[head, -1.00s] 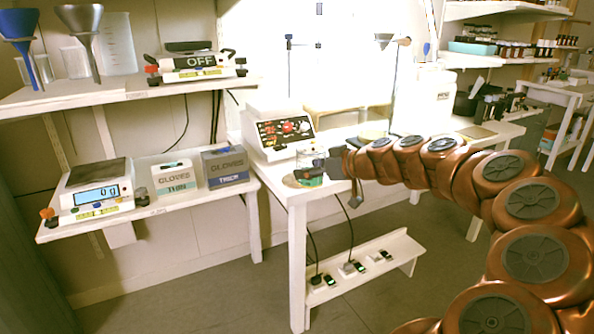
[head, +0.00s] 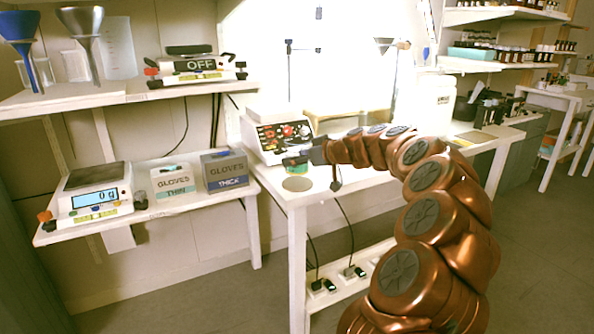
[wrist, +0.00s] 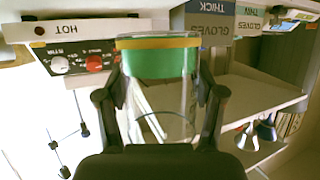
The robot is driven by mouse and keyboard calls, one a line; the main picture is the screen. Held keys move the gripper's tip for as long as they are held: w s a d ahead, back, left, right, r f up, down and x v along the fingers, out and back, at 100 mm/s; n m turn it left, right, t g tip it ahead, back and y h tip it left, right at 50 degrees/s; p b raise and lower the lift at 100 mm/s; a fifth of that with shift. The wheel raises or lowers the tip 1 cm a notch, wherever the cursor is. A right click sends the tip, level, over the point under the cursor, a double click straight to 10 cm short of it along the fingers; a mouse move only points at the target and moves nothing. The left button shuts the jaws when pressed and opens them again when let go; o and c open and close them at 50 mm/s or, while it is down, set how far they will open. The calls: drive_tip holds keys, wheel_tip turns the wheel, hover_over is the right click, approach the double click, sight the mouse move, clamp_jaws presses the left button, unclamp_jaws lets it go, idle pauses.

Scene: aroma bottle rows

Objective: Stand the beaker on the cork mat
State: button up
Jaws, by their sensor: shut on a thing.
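The clear beaker (wrist: 160,85) with green liquid is between my gripper's fingers (wrist: 160,105) in the wrist view, which is upside down. The fingers are closed on its sides, and it looks roughly upright. In the head view, my gripper (head: 308,157) is over the front left of the white bench, close to the hot plate; the beaker is small and hard to make out there. A round brown mat (head: 297,184), which looks like the cork mat, lies near the bench's front left corner, just below and in front of my gripper. Nothing visible stands on it.
The hot plate (head: 281,136) stands right behind my gripper. A side shelf on the left holds glove boxes (head: 224,170) and a scale (head: 95,194).

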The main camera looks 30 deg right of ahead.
sight(297, 168)
drive_tip(key=shift+f+b, duration=0.55)
drive_tip(key=shift+f, duration=1.2)
drive_tip(key=shift+f, duration=0.15)
drive_tip(key=o, duration=1.3)
drive_tip(key=shift+r, duration=0.2)
drive_tip(key=p+v, duration=0.2)
drive_tip(key=v, duration=1)
